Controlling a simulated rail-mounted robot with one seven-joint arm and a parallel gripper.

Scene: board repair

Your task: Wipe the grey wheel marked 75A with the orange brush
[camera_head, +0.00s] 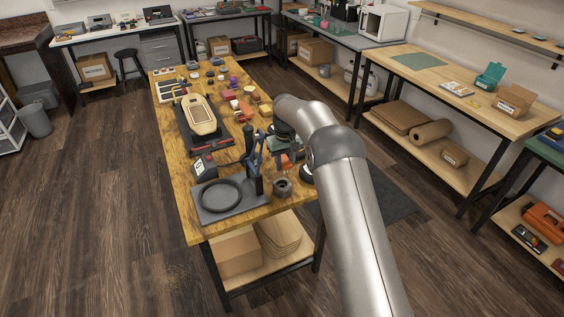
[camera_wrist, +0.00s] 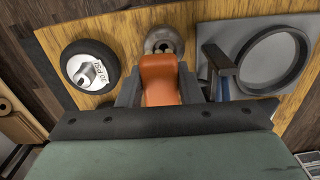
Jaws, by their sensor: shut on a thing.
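My gripper (camera_wrist: 160,76) is shut on the orange brush (camera_wrist: 160,84), seen from above in the wrist view between the two dark fingers. I cannot tell from this view whether brush and piece touch. To the left is a dark round thing with a white, lettered centre (camera_wrist: 91,67). I cannot make out a 75A mark on anything, so I cannot tell which is the wheel.
A grey plate with a black ring (camera_wrist: 273,60) lies to the right, also in the head view (camera_head: 246,205). A blue-handled tool (camera_head: 257,158) stands upright there. A tan skateboard-like deck (camera_head: 200,115) and several small items crowd the wooden bench (camera_head: 186,217) farther back.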

